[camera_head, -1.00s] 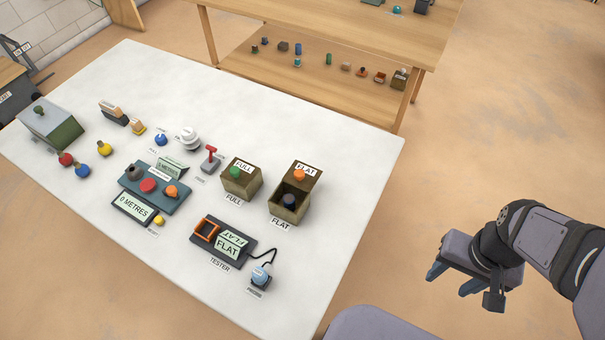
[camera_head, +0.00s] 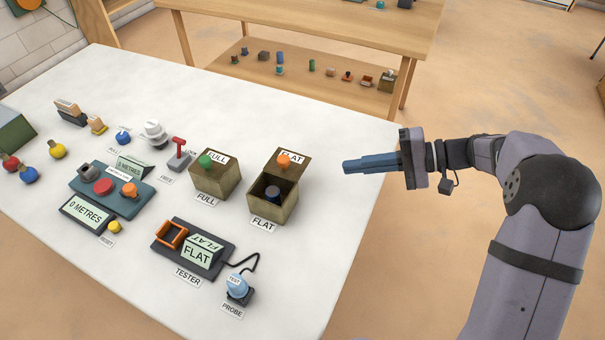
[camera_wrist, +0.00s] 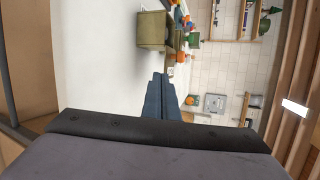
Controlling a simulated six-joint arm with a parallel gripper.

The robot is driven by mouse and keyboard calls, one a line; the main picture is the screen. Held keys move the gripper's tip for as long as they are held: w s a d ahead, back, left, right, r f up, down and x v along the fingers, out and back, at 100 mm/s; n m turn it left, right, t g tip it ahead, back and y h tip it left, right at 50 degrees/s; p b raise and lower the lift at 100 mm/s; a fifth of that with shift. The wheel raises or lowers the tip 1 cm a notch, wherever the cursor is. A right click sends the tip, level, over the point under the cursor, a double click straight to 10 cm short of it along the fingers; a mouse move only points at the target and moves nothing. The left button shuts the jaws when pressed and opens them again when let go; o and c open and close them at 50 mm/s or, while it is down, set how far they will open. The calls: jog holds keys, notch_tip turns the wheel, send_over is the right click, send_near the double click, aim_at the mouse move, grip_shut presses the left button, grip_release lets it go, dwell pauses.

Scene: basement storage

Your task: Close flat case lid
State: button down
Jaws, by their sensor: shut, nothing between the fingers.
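The flat case (camera_head: 270,203) is an olive-brown box on the white table, with a "FLAT" label in front of it. Its lid (camera_head: 293,168) is open, tilted up at the back, with an orange knob (camera_head: 283,160) and a "FLAT" tag.
The full case (camera_head: 217,182), with a green knob, stands just left of the flat case. A tester (camera_head: 192,247) and its probe (camera_head: 238,288) lie in front. A red-handled lever (camera_head: 179,155) stands behind left. The table's right strip is clear.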

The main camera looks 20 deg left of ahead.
aim_at(302, 162)
jog(key=w+a+y+b, duration=0.1)
jog(key=w+a+n+y+b, duration=0.1)
jog(key=w, duration=0.1)
jog(key=w+f+y, duration=0.1)
jog(key=shift+w+a+n+b, duration=0.15)
jog(key=shift+a+n+b, duration=0.15)
jog(key=shift+a+b, duration=0.1)
jog(key=shift+g+y, duration=0.3)
jog(key=shift+y, duration=0.2)
jog(key=shift+s+a+r+p, duration=0.15)
jog(key=shift+s+a+p, duration=0.1)
jog(key=shift+s+a, duration=1.1)
jog(key=shift+s+a+r+p, duration=0.1)
jog(key=shift+s+a+p, duration=0.35)
jog(key=shift+a, duration=1.5)
jog(key=shift+s+a+r+p, duration=0.1)
jog(key=shift+s+a+r, duration=0.05)
jog(key=shift+s+a, duration=1.25)
jog(key=shift+w+a, duration=0.25)
jog(key=shift+s, duration=0.1)
jog(key=s+b, duration=0.1)
jog(key=s, duration=0.6)
jog(key=shift+s+b, duration=0.35)
jog(key=shift+w, duration=0.3)
